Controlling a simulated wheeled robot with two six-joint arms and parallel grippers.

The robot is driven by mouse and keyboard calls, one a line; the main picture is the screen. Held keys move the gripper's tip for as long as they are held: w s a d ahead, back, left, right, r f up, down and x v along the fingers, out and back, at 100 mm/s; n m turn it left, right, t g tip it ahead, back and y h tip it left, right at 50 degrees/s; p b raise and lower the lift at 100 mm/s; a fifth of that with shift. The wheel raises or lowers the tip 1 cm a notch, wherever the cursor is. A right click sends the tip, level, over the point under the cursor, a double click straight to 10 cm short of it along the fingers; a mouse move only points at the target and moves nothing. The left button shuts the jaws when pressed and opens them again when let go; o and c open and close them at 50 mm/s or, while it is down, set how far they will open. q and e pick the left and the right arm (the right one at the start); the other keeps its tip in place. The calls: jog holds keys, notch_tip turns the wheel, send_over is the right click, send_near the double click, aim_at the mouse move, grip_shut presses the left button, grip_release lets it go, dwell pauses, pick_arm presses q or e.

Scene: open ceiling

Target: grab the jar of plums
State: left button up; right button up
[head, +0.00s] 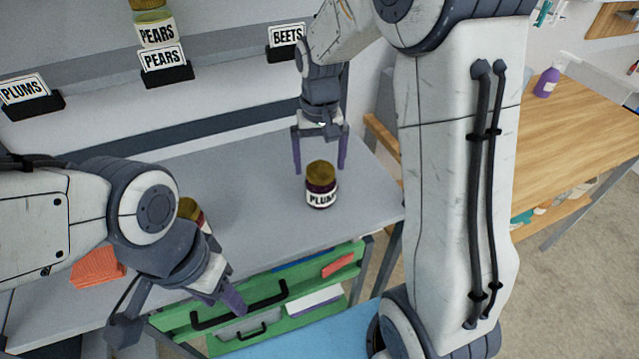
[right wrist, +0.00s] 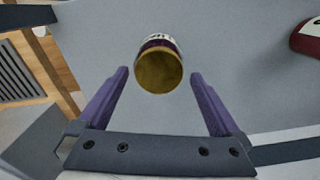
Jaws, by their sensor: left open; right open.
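The jar of plums (head: 321,186) stands upright on the grey table, with a gold lid, dark body and a white label partly reading "PLUM". My right gripper (head: 320,165) is open just behind and above the jar, its purple fingers pointing down. In the right wrist view the jar's lid (right wrist: 159,70) shows ahead of and between the open fingertips (right wrist: 160,75), and the fingers do not touch it. My left gripper (head: 180,315) is open and empty near the table's front edge at lower left; its fingers are partly hidden.
A second gold-lidded jar (head: 190,209) is partly hidden behind my left arm. A shelf holds a PEARS jar (head: 153,25) and PLUMS (head: 24,90), PEARS (head: 163,57) and BEETS (head: 287,36) signs. An orange item (head: 97,265) lies at left.

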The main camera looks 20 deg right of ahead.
aim_at(320, 183)
notch_tip(320, 183, down, 7)
jog(key=shift+r+p, duration=0.1)
jog(key=shift+p, duration=0.2)
grip_shut()
jog(key=shift+r, duration=0.15)
